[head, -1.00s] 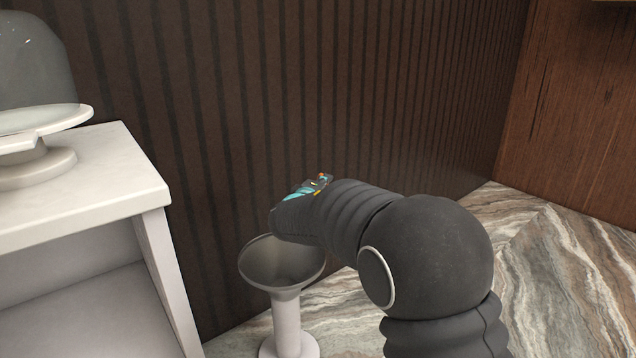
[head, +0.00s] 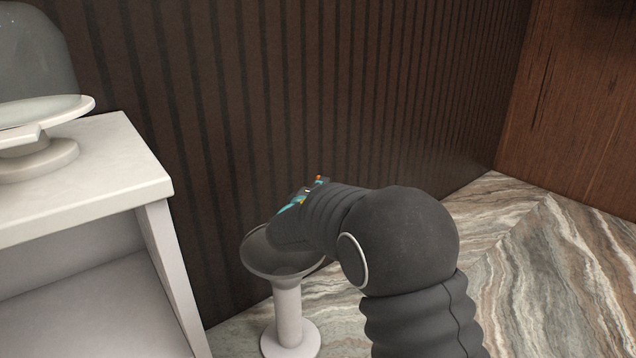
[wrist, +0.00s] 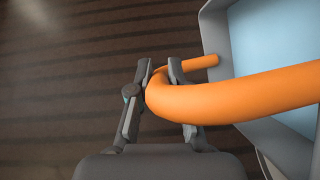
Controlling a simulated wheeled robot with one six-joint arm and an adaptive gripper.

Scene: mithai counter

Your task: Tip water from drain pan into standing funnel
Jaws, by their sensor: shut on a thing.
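In the wrist view, my gripper (wrist: 160,105) is shut on the orange handle (wrist: 245,93) of the grey drain pan (wrist: 213,27). Light blue water (wrist: 275,40) shows inside the pan at the right edge of that view; most of the pan is outside the picture. The standing funnel (head: 287,333) is grey-white and upright on the floor in the head view, with a wide bowl on a stem and round base. My arm covers part of the bowl in the head view. My gripper and the pan are hidden behind my arm there.
A white counter (head: 80,175) with a domed stand (head: 45,160) on it is at the left. A dark ribbed wall (head: 330,90) rises behind the funnel. The marble floor (head: 520,260) is clear to the right.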

